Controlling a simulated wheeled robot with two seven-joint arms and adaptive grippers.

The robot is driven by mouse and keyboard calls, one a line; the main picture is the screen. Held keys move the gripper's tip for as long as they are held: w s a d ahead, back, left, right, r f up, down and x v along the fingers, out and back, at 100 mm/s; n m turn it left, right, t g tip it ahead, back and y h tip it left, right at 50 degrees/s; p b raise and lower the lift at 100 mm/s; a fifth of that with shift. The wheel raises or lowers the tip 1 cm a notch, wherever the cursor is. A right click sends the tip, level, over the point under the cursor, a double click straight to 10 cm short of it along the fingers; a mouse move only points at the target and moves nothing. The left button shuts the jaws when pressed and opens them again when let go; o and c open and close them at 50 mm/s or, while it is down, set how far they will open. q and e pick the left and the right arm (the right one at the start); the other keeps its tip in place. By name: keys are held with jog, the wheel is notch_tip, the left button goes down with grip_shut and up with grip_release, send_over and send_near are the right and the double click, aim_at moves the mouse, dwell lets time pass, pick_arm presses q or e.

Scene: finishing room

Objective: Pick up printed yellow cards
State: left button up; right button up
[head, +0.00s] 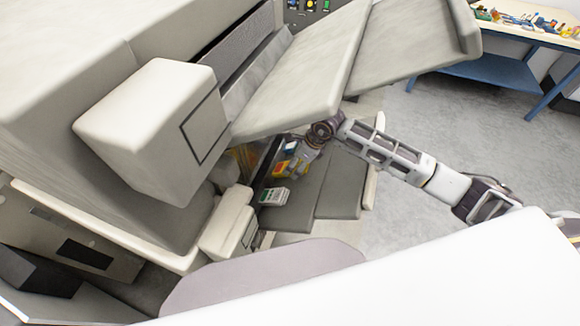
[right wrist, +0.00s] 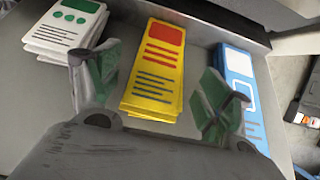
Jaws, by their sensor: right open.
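A stack of printed yellow cards (right wrist: 153,72) with a red block and printed lines lies on a grey tray (right wrist: 22,130) in the right wrist view. My right gripper (right wrist: 158,92) is open, with one finger on each side of the yellow stack; whether the fingers touch it cannot be told. In the head view the yellow cards (head: 280,168) show small and partly hidden by my right gripper (head: 294,162). My left gripper is not in view.
A white-and-green card stack (right wrist: 62,32) lies left of the yellow one, and a blue-and-white stack (right wrist: 240,82) right of it. The large beige machine's panel (head: 300,85) overhangs the tray. A blue-legged table (head: 530,38) with small items stands far right.

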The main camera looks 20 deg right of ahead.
jog(key=shift+a+f, duration=0.1)
jog(key=shift+f, duration=0.15)
jog(key=shift+c, duration=0.4)
jog(key=c, duration=1.1)
jog(key=shift+w+r, duration=0.1)
jog(key=shift+r+b, duration=1.05)
jog(key=shift+r, duration=3.9)
